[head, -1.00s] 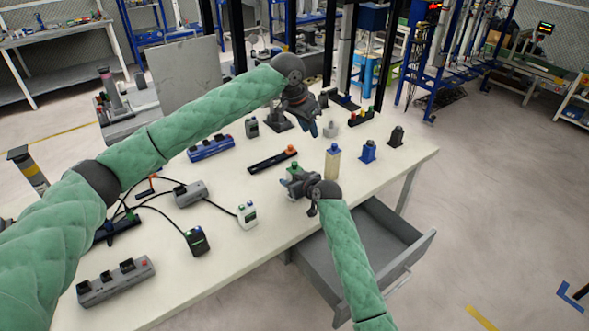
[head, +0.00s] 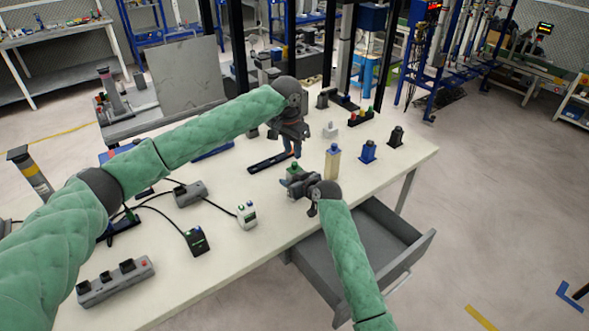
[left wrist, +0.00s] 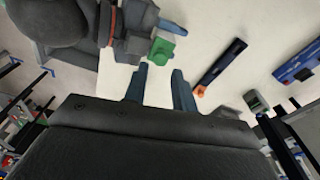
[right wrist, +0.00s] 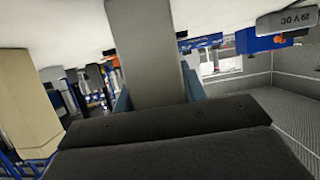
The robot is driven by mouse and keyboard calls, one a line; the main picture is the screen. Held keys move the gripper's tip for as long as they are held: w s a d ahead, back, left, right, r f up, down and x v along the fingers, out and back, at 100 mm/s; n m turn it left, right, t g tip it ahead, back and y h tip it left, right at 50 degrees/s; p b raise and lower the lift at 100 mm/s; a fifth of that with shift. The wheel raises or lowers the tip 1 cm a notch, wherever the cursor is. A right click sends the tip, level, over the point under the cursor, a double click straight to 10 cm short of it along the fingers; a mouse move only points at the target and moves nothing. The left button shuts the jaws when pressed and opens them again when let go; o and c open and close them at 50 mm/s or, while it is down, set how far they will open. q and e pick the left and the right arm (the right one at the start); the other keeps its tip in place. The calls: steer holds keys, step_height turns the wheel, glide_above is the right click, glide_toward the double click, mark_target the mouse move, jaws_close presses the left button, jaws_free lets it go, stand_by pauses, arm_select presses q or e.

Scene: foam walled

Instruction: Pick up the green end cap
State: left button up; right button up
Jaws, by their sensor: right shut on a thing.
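The green end cap (head: 292,167) sits on top of a grey block held by my right gripper. The left wrist view shows the cap (left wrist: 161,50) just beyond the left fingertips, roughly in line with the gap. My left gripper (head: 297,152) points down close above the cap; its fingers (left wrist: 160,72) are apart with nothing between them. My right gripper (head: 290,183) is shut on the grey block (right wrist: 145,45), low over the table by its front edge. The arm and gripper partly hide the block in the head view.
A black rail (head: 262,165) lies left of the grippers. A cream bottle with a blue top (head: 332,163) stands close to their right, then a blue block (head: 368,152) and a dark one (head: 396,137). An open drawer (head: 400,236) juts out below the table (head: 190,265).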

mark_target(294, 163)
arm_select(q)
steer(key=shift+w+d+f, duration=0.15)
steer(key=shift+w+f, duration=0.05)
steer(key=shift+f, duration=1.1)
steer(key=shift+w+d+f, duration=0.1)
steer(key=shift+w+f, duration=0.05)
steer(key=shift+f, duration=1.15)
jaws_close()
